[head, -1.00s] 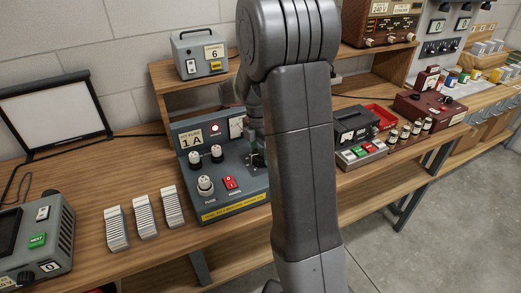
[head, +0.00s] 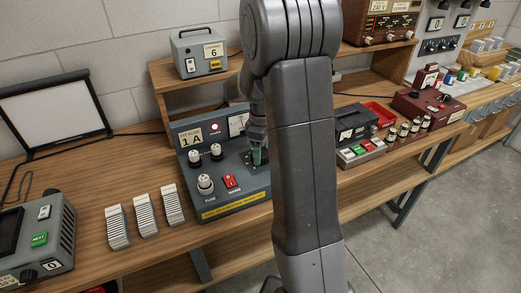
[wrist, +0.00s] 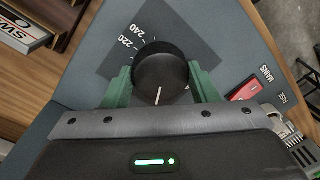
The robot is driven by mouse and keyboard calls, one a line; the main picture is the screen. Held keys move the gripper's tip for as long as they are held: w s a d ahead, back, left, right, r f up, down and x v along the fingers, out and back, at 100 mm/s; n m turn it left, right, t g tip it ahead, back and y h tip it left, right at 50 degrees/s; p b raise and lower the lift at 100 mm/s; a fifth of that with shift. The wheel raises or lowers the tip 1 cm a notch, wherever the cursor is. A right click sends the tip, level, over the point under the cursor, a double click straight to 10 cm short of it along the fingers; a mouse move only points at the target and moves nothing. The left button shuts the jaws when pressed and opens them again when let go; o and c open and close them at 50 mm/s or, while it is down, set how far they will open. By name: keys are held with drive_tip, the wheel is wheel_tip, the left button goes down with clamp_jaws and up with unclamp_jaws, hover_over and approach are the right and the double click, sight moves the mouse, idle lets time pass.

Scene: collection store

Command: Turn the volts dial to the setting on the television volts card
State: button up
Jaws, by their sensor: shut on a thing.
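The black volts dial (wrist: 160,68) is a round knob with a white pointer line. In the wrist view the line points down toward my gripper's body. The numbers 220 and 240 show on the dark scale plate (wrist: 184,28) at the knob's upper left; the rest of the scale is hidden. My gripper (wrist: 160,74) is shut on the knob, one green finger on each side. In the head view my gripper (head: 259,157) is at the right of the grey-blue test panel (head: 215,206). A card reading 240 V (head: 379,7) is on a brown wooden set (head: 352,22).
A red mains switch (head: 231,181), a fuse knob (head: 205,184) and two more white-topped knobs share the panel. Several white-striped blocks (head: 146,214) stand left of it. A black box (head: 355,122) is right of my arm.

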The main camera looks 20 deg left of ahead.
drive_tip(key=m, duration=0.3)
drive_tip(key=shift+m, duration=0.4)
drive_tip(key=m, duration=0.3)
drive_tip(key=shift+m, duration=0.3)
drive_tip(key=m, duration=0.6)
drive_tip(key=shift+d+y, duration=0.1)
drive_tip(key=shift+y, duration=0.3)
drive_tip(key=m+t, duration=0.1)
drive_tip(key=m, duration=0.6)
drive_tip(key=shift+s+m, duration=0.1)
drive_tip(key=shift+m, duration=0.2)
drive_tip(key=m, duration=0.6)
drive_tip(key=shift+m, duration=0.3)
drive_tip(key=o, duration=1)
drive_tip(key=shift+s, duration=0.1)
